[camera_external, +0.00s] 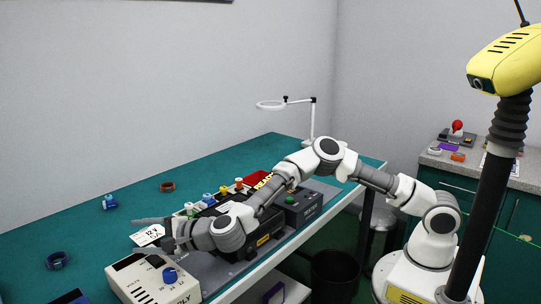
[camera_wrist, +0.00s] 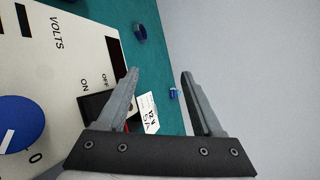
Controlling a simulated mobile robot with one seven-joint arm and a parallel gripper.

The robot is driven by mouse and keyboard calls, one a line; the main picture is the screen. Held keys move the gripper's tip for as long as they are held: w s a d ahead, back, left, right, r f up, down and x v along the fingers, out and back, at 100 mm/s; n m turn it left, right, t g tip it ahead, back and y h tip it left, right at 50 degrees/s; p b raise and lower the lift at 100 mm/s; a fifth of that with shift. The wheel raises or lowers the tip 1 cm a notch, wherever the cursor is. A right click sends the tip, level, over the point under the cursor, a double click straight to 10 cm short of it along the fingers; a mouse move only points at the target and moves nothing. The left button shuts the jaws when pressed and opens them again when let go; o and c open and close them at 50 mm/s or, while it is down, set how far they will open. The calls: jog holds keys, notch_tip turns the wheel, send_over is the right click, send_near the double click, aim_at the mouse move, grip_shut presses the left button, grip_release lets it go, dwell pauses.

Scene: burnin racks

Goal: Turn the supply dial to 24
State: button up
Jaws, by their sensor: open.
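The supply is a cream box marked SUPPLY (camera_external: 130,281) at the bottom of the external view. Its blue dial (camera_external: 170,275) sits on the top panel. In the wrist view the dial (camera_wrist: 18,122) is cut off by the left edge and has a white pointer line; a 0 is printed beside it. What number the pointer is at cannot be told. My gripper (camera_external: 142,235) is open and empty above the far side of the supply, apart from the dial. In the wrist view its two fingers (camera_wrist: 160,85) are spread, with the dial to the left, outside them.
An ON/OFF switch (camera_wrist: 98,108) on the supply is near the left finger. A white card reading 12 V (camera_wrist: 149,113) lies on the green bench (camera_external: 60,230). Small blue parts (camera_external: 109,202) lie leftward.

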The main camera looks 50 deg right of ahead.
jog(key=s+y+b, duration=0.1)
jog(key=s+d+m+g+y+b, duration=0.1)
jog(key=y, duration=0.1)
jog(key=s+d+m+g+y, duration=0.1)
jog(key=shift+s+r+y+b, duration=0.25)
jog(key=shift+s+y+b, duration=0.1)
jog(key=shift+y+b, duration=0.05)
jog(key=s+d+r+m+g+y+b, duration=0.25)
jog(key=s+d+g+y, duration=0.25)
jog(key=s, duration=0.5)
jog(key=b, duration=0.4)
send_near(170, 272)
jog(key=shift+w+a+f+n, duration=0.2)
jog(key=shift+w+a+f, duration=0.05)
jog(key=shift+a, duration=0.35)
jog(key=shift+w+a+f+n, duration=0.15)
jog(key=shift+w+a+f, duration=0.15)
jog(key=shift+a, duration=0.3)
jog(key=x, duration=0.7)
jog(key=shift+a+r+b, duration=0.25)
jog(key=shift+r+b, duration=0.05)
grip_shut()
